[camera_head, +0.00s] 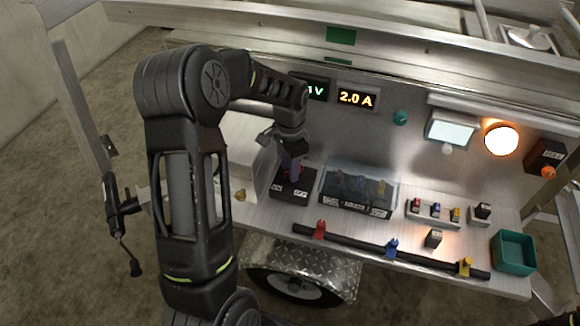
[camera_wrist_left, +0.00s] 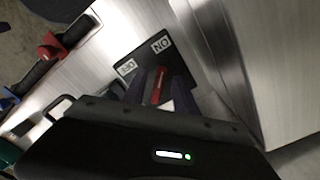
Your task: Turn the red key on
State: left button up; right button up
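The red key (camera_wrist_left: 157,86) stands in a black switch box (camera_wrist_left: 180,65) with white ON and OFF labels. The key lies between the two dark purple fingers of my left gripper (camera_wrist_left: 160,92), which looks open, with a small gap beside the key. In the head view the black box (camera_head: 288,193) sits on the metal shelf, and my left gripper (camera_head: 292,168) reaches down over it and hides the key.
Right of the box stand a clear-covered case (camera_head: 357,190), a black bar (camera_head: 350,240) with red, blue and yellow clips, a block of small coloured parts (camera_head: 434,213) and a green bin (camera_head: 513,252). A vertical panel with displays (camera_head: 357,98) rises behind.

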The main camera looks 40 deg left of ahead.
pick_arm(q)
jog(key=shift+r, duration=0.1)
notch_tip(320, 180, up, 8)
jog(key=shift+f, duration=0.2)
dwell(0.7)
